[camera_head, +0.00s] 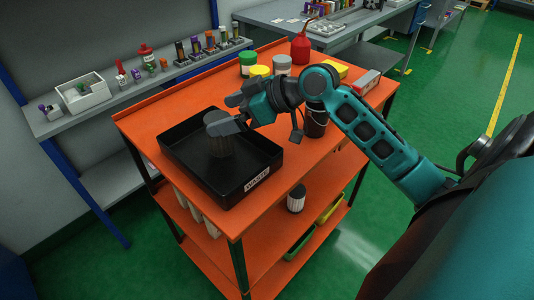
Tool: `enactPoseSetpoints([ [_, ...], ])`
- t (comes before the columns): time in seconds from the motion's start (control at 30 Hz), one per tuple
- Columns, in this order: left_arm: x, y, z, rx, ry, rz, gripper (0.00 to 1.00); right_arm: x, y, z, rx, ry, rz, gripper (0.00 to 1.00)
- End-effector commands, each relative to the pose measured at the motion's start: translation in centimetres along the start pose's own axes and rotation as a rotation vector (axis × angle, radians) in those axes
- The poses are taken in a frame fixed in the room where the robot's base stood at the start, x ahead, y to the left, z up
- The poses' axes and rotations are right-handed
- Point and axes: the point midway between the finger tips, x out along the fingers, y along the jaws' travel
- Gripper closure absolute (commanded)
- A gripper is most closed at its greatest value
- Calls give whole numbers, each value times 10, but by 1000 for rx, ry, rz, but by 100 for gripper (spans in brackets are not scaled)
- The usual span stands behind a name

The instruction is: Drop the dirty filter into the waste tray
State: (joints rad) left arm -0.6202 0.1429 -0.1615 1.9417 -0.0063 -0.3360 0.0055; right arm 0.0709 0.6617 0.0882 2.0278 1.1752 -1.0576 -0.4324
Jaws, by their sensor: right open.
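The black waste tray (264,155), with a white WASTE label on its front wall, sits on the top of the orange cart. My right gripper (222,122) reaches over the tray from the right. Its jaws are open at the filter's top and hide part of it; I cannot tell whether they touch it. My left gripper is not in view.
Yellow and green-lidded cans, a red bottle (301,48) and a dark bucket (315,120) stand behind and right of the tray. A white and black filter (296,199) stands on the cart's lower shelf. A grey bench (110,92) with small bottles runs along the wall.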

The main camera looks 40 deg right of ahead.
Motion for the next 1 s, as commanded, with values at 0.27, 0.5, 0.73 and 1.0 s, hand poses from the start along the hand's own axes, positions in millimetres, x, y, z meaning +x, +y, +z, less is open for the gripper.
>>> enactPoseSetpoints([
  [0.27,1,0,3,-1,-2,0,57,-58,-1,1,-3,-4,0,7],
  [0.5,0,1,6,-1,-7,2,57,-78,0,0,0,-2,-1,7],
  [0.73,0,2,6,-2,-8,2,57,-82,-1,0,-1,0,-2,7],
  [1.0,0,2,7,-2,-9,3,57,-81,0,0,-1,0,-2,7],
])
